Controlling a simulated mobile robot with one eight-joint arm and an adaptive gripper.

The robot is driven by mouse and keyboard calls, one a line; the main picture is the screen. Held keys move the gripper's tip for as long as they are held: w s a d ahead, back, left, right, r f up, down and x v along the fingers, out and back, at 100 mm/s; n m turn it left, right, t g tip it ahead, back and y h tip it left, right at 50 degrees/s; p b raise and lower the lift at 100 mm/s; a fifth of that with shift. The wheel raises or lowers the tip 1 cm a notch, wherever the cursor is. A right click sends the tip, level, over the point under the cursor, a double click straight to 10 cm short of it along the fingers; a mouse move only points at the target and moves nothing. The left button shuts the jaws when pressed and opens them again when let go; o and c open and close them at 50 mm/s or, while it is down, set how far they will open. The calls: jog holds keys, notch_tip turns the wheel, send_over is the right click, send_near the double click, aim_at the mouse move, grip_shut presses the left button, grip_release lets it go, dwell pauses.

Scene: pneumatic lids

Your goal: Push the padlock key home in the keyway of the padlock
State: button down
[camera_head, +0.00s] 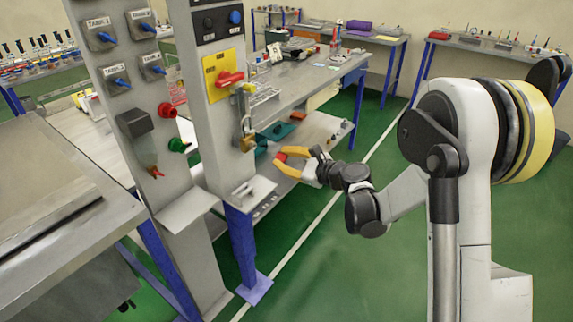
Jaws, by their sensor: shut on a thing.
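The brass padlock (247,143) hangs by its shackle on the grey post, below a yellow panel (223,75) with a red handle (229,78). My gripper (279,158), with yellow fingers, is just right of the padlock and slightly lower in the picture, its fingertips pointing left toward it. The jaws are shut on the padlock key. The keyway is not visible, and I cannot tell whether the key touches the padlock.
A small grey shelf (240,195) juts from the post below the padlock. A workbench (318,70) with a lower shelf stands behind my gripper. A second post (125,110) with blue valves and red and green fittings stands left. Green floor (330,275) is open below my arm.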

jog(key=shift+w+a, duration=0.1)
jog(key=shift+f+b, duration=0.15)
jog(key=shift+b, duration=0.15)
jog(key=shift+w+a, duration=0.85)
jog(key=shift+a, duration=0.25)
jog(key=shift+w+a, duration=0.8)
jog(key=shift+a, duration=0.3)
jog(key=shift+r+b+x, duration=0.15)
jog(key=shift+b+x, duration=0.15)
jog(key=shift+x, duration=0.35)
jog(key=shift+r+b+x, duration=0.15)
jog(key=shift+b+x, duration=0.1)
jog(key=shift+x, duration=0.4)
dwell(0.6)
jog(key=c, duration=1.3)
grip_release()
jog(key=shift+a, duration=0.15)
jog(key=shift+o, duration=0.3)
jog(key=shift+s+r, duration=0.1)
jog(key=shift+v, duration=3.45)
